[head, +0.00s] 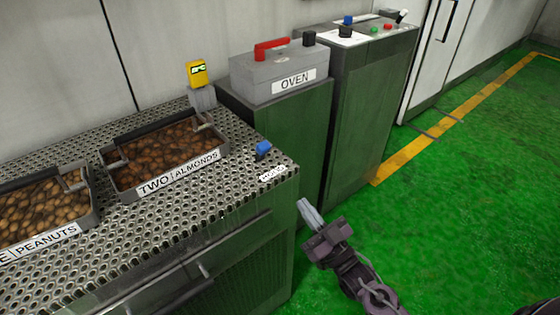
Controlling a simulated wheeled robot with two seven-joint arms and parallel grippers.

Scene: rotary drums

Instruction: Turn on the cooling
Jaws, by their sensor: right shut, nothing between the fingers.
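A blue knob (263,149) stands near the right corner of the perforated metal table (190,225). A small white label (273,173) lies at the table's edge just in front of the knob; its text is too small to read surely. My right gripper (307,212) is shut and empty. In the picture it is below and to the right of the knob and label, apart from both, beside the table's right corner. My left gripper is not in view.
Trays of almonds (165,150) and peanuts (45,205) sit on the table, with a yellow display (197,73) behind. An oven box (280,75) with a red handle (271,48) and a control cabinet (370,90) stand behind. Green floor (450,220) is clear at right.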

